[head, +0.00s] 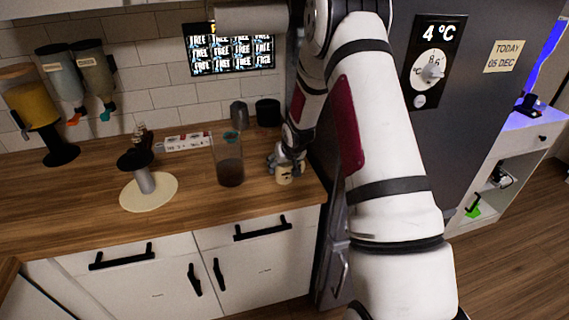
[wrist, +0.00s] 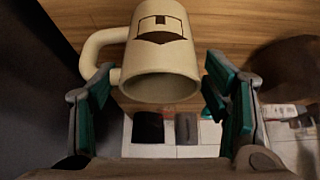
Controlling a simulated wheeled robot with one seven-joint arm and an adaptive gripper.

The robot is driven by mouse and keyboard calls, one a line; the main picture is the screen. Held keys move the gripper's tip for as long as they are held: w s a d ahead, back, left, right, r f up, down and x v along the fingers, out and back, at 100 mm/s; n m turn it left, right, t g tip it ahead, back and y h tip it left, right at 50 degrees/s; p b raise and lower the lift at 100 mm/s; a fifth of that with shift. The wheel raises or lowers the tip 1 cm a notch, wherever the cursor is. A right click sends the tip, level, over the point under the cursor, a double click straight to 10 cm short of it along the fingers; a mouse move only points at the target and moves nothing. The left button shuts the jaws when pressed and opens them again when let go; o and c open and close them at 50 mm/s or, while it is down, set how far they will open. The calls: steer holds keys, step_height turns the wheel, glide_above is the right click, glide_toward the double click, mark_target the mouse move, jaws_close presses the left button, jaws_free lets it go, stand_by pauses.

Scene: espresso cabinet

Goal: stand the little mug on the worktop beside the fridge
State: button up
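The little mug (head: 284,176) is cream with a dark emblem. It is at the right end of the wooden worktop (head: 75,205), beside the dark grey fridge (head: 470,110). In the wrist view the mug (wrist: 150,60) shows its rim towards me and its handle on the left. My gripper (head: 286,158) is just above and behind the mug in the head view. In the wrist view my gripper (wrist: 160,95) has its green-padded fingers apart, one on each side of the mug's rim, with narrow gaps visible. Whether the mug's base fully rests on the worktop is hard to tell.
A clear container of dark liquid (head: 230,173) stands just left of the mug. A grey cup (head: 239,115) and a black cup (head: 267,112) stand behind by the wall. Clear worktop lies in front of the mug.

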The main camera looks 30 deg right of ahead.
steer(key=shift+s+r, duration=0.15)
steer(key=shift+r, duration=0.25)
steer(key=s+a+r+n, duration=0.1)
steer(key=s+a+r, duration=0.4)
steer(key=r, duration=0.4)
steer(key=s+a+r, duration=0.4)
steer(key=s+r, duration=0.3)
steer(key=r, duration=0.2)
steer(key=s+a+r+n, duration=0.1)
steer(key=s+a+r, duration=0.4)
steer(key=r, duration=0.4)
steer(key=s+a+r+y, duration=0.1)
steer(key=s+a, duration=0.3)
steer(key=s, duration=0.6)
steer(key=s+a+r+n, duration=0.1)
steer(key=s+a+r, duration=0.2)
steer(key=s, duration=0.6)
steer(key=shift+s+a+r+g+y, duration=0.25)
steer(key=shift+s+a+g+y, duration=0.15)
steer(key=shift+a, duration=0.05)
steer(key=shift+w+f, duration=0.1)
